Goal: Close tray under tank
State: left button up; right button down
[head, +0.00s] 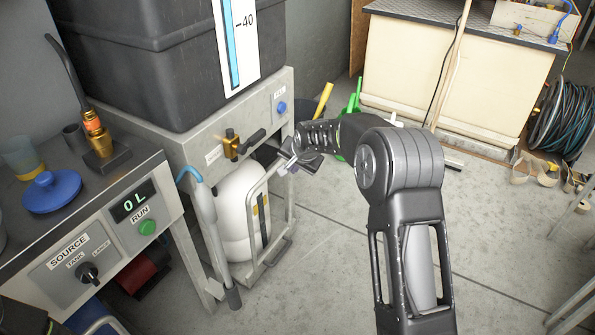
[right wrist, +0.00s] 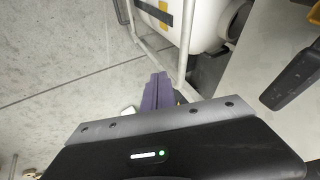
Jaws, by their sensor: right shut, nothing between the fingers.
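The dark grey tank (head: 150,60) sits on a light grey stand at the upper left of the head view. Below it a white canister (head: 236,205) stands in a tray with a bent-tube metal frame (head: 253,225), which sticks out at the stand's front. The white canister also shows at the top of the right wrist view (right wrist: 205,22), with the tube frame (right wrist: 187,45) beside it. My right gripper (head: 292,165) is shut and empty at the upper end of the tube frame; I cannot tell whether it touches. My left gripper is not in view.
A grey pipe (head: 215,240) with a blue hooked top stands left of the canister. A control bench (head: 100,255) is at the left. The concrete floor (head: 310,270) in front is clear.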

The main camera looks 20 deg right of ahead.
jog(key=p+v, duration=0.1)
jog(key=v, duration=0.6)
jog(key=shift+r, duration=0.15)
jog(key=shift+a, duration=0.1)
jog(key=s+d+f+m+b, duration=0.2)
jog(key=s+d+f+m, duration=0.2)
jog(key=s+d+f, duration=0.45)
jog(key=w+a+r+n+t+y, duration=0.1)
jog(key=a+r+y, duration=0.1)
jog(key=a, duration=0.3)
jog(key=a+r+n+y+b, duration=0.1)
jog(key=a+r+n+y, duration=0.1)
jog(key=a+r+y, duration=0.1)
jog(key=a+y, duration=0.1)
jog(key=a, duration=0.1)
jog(key=shift+w+a+r+t, duration=0.3)
jog(key=shift+w+a+t, duration=0.1)
jog(key=shift+f, duration=0.1)
